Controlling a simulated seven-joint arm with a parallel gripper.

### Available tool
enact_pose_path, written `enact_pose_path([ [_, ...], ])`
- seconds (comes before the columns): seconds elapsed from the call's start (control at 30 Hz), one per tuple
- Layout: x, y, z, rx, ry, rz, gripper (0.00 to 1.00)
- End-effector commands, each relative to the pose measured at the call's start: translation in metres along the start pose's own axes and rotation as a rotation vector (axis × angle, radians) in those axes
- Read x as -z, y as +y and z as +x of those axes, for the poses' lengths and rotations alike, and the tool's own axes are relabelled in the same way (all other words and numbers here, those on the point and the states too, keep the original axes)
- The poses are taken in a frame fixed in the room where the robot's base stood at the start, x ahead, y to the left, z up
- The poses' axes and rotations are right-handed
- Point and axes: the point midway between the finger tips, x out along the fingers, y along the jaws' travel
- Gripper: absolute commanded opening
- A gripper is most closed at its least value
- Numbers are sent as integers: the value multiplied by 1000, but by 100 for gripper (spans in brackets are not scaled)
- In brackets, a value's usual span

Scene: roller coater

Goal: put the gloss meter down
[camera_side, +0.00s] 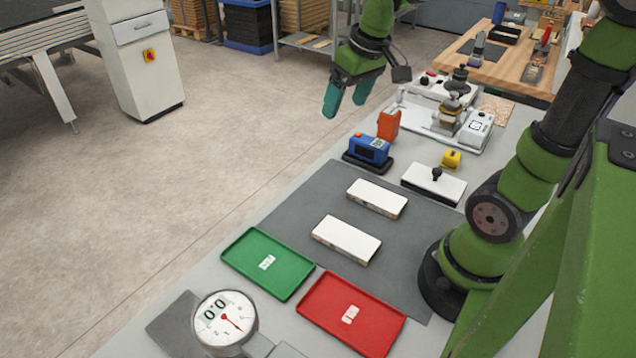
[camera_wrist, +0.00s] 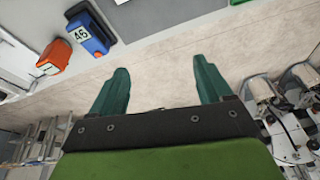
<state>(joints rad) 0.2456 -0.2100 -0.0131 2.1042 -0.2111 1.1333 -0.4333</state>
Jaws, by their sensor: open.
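A blue hand-held device with a small display, which looks like the gloss meter (camera_side: 370,149), sits on a black base (camera_side: 366,162) at the back edge of the grey mat. It also shows in the wrist view (camera_wrist: 88,33), at the upper left with "46" on it. My gripper (camera_side: 347,100) is open and empty in the air, above and behind the blue device and clear of it. The two teal fingers stand apart in the wrist view (camera_wrist: 160,75) with nothing between them.
An orange device (camera_side: 389,125) stands close behind the blue one. White panels (camera_side: 346,239) lie on the grey mat (camera_side: 290,215). Green (camera_side: 267,263) and red (camera_side: 350,314) trays and a dial gauge (camera_side: 225,318) are nearer. A white machine (camera_side: 445,112) stands behind right.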

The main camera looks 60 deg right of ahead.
Motion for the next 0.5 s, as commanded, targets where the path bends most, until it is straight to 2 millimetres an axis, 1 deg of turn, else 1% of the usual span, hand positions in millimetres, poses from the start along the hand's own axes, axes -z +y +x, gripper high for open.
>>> enact_pose_path([
  [0.03,-15,-20,-12,30,62,17,79],
  [0.1,-33,-42,-22,77,129,59,79],
  [0.2,-57,-64,-30,144,201,114,79],
  [0.33,-78,-79,-34,211,258,167,79],
  [0.4,-85,-84,-34,234,272,185,79],
  [0.5,-88,-86,-35,247,280,197,79],
])
